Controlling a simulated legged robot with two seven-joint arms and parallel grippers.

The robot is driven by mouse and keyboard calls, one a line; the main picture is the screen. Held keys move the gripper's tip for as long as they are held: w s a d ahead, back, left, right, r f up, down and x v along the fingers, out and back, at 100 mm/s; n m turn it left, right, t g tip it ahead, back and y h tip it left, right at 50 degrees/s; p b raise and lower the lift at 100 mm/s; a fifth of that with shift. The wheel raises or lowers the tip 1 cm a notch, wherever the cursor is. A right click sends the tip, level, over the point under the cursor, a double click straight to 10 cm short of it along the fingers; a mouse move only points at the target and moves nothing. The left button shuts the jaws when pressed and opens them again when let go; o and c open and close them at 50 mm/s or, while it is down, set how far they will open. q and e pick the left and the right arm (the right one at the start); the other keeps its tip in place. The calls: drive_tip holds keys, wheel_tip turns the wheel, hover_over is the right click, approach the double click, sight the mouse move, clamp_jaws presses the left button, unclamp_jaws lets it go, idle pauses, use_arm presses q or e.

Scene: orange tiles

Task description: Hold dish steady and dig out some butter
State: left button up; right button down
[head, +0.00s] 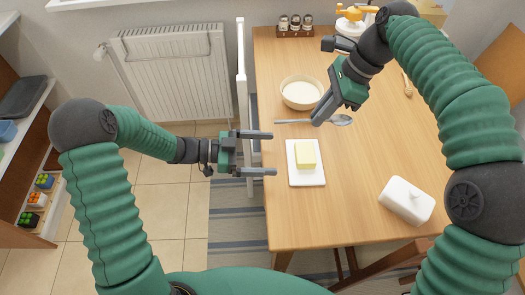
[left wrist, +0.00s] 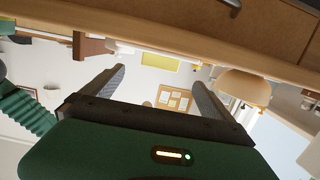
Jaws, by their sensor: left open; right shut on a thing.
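The white rectangular dish (head: 306,178) lies on the wooden table with a yellow block of butter (head: 306,155) on it. My left gripper (head: 272,153) is open and empty at the table's left edge. Its two fingers point at the dish's left side and are apart from it. In the left wrist view its fingers (left wrist: 158,85) are spread with nothing between them. My right gripper (head: 317,120) is shut on the handle of a metal spoon (head: 342,120), behind the dish. The spoon lies level, its bowl to the right; I cannot tell if it touches the table.
A cream bowl (head: 301,92) stands behind the spoon. A white lid (head: 406,201) sits at the front right of the table (head: 365,175). Small jars in a rack (head: 295,25) stand at the back. The table between dish and lid is clear. A chair (head: 243,95) borders the left edge.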

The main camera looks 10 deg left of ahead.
sight(296, 154)
use_arm(q)
drive_tip(key=x, duration=1.1)
drive_tip(key=shift+w+d, duration=0.1)
drive_tip(key=shift+d, duration=0.25)
drive_tip(key=c, duration=2)
drive_tip(key=o, duration=2)
drive_tip(key=shift+c, duration=0.2)
drive_tip(key=shift+a, duration=0.1)
